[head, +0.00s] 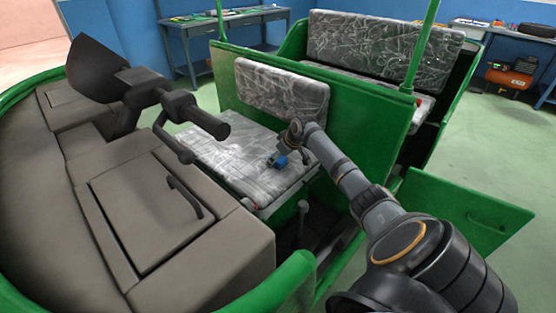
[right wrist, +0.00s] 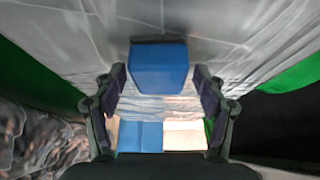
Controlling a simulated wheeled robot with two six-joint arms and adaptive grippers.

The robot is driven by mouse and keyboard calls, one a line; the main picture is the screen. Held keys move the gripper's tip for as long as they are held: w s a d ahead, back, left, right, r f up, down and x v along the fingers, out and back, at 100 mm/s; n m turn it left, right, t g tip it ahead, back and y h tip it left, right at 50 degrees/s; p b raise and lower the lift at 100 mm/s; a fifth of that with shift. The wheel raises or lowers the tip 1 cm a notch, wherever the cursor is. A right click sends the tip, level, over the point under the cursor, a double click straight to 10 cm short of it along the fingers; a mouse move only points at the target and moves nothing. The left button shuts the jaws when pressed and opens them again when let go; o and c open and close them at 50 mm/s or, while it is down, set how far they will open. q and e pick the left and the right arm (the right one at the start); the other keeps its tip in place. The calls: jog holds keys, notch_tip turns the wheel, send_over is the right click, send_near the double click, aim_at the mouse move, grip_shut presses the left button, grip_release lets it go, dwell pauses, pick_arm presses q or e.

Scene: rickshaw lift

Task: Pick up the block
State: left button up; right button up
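The blue block (head: 281,161) rests on the plastic-wrapped front seat (head: 222,160) of the green rickshaw. My right gripper (head: 286,154) is reaching down over the seat at the block and partly hides it in the head view. In the right wrist view the block (right wrist: 158,68) sits between the fingertips of my right gripper (right wrist: 159,80). The fingers are apart, with a narrow gap seeming to show on each side of the block. My left gripper is not in view.
The green rickshaw body has a grey dashboard (head: 150,212) with handlebar at left and a seat backrest (head: 282,90) behind the block. A green panel (head: 345,110) stands close beside my right arm. An open green door (head: 465,212) is at right. Workbenches line the back wall.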

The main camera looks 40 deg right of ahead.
jog(key=c, duration=1)
jog(key=shift+r, duration=0.2)
jog(key=r, duration=0.3)
jog(key=shift+s+d+r, duration=0.2)
jog(key=shift+d+r, duration=0.05)
jog(key=shift+d, duration=0.05)
jog(key=s+d+r+p, duration=0.7)
jog(key=s+r+p, duration=0.2)
jog(key=s+p, duration=0.2)
jog(key=shift+d+p, duration=0.25)
jog(key=shift+p, duration=0.15)
